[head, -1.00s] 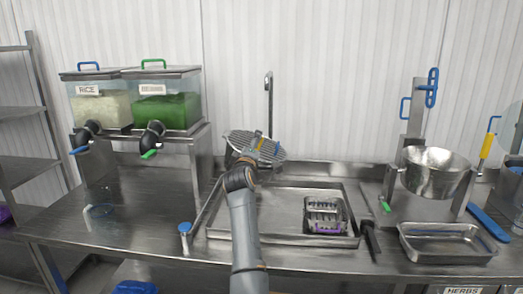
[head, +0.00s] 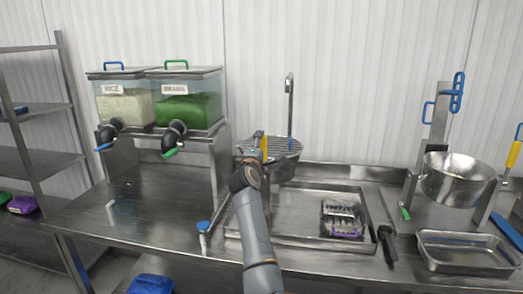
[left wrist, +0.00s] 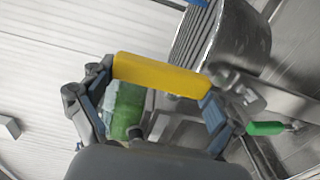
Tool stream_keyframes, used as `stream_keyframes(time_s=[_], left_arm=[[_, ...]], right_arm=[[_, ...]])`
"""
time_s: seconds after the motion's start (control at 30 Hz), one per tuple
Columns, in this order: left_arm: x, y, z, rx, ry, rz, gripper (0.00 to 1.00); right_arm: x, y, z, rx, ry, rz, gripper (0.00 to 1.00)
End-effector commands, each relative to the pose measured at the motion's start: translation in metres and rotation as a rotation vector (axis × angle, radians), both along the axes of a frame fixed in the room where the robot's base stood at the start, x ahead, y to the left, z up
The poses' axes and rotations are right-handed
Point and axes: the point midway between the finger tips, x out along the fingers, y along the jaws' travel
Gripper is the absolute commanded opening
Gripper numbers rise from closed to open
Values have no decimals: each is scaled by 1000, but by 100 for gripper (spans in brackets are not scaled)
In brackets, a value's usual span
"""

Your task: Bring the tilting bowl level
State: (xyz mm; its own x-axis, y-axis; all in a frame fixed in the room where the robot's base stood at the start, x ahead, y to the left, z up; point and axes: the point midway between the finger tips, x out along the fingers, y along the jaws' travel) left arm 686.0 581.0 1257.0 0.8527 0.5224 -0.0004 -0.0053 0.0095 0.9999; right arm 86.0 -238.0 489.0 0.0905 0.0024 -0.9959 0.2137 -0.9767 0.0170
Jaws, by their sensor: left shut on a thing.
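The round metal bowl (head: 285,158) with a ridged grate on top stands behind the sink in the head view. Its rim looks close to level there. A yellow handle (head: 264,148) rises at its front. My left gripper (head: 253,162) reaches up to this handle. In the left wrist view the yellow handle (left wrist: 160,74) spans the space between my left fingers (left wrist: 160,88), which are shut on it. The curved steel side of the bowl (left wrist: 240,45) shows at the upper right there. My arm hides part of the bowl's front in the head view.
The rice dispenser (head: 125,105) and the green-filled dispenser (head: 190,107) stand at left. A perforated metal box (head: 341,218) sits in the sink tray (head: 290,238). Another steel bowl (head: 455,180) on a stand and an empty pan (head: 465,240) are at right.

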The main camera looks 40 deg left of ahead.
Motion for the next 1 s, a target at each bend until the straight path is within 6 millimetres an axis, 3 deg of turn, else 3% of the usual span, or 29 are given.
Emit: stream_keyframes(time_s=[0.13, 0.17, 0.2, 0.67, 1.0], left_arm=[[-1, 1, 1, -8, -10, 1, 33], [-1, 1, 1, -9, -10, 1, 94], [-1, 1, 1, -8, -10, 1, 100], [-4, -2, 0, -2, -4, 1, 100], [-50, -30, 0, -4, -6, 2, 100]], right_arm=[[0, 0, 0, 1, 0, 0, 42], [0, 1, 0, 1, 0, 0, 42], [0, 1, 0, 1, 0, -1, 42], [0, 2, 0, 3, 1, -1, 42], [0, 2, 0, 2, -1, -1, 42]])
